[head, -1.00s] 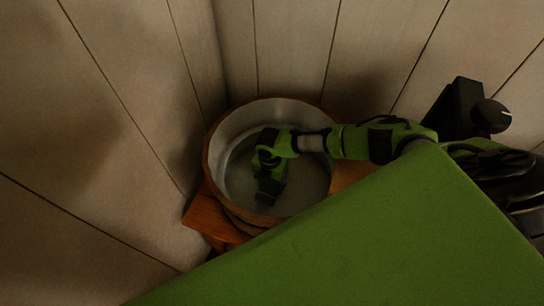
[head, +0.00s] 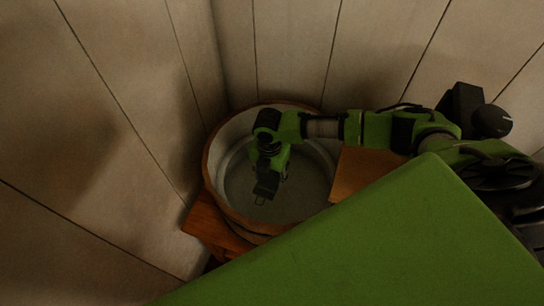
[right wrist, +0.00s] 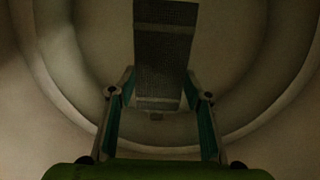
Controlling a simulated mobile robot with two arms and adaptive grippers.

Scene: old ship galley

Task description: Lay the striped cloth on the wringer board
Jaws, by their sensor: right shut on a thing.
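My right gripper (head: 265,188) reaches down over the inside of the round wooden tub (head: 215,160). In the right wrist view my right gripper (right wrist: 158,97) is shut on a narrow, dark, fine-checked strip with a pale band near its lower end, which I take as the striped cloth (right wrist: 163,50). In the head view the cloth is too small and dark to make out clearly. A flat, light brown wooden piece (head: 362,170) beside the tub's right rim may be the wringer board; I cannot tell for sure. My left gripper is not in view.
The tub stands on an orange-brown wooden bench (head: 208,226) in a corner between pale plank walls (head: 290,50). My own green body covers the lower right.

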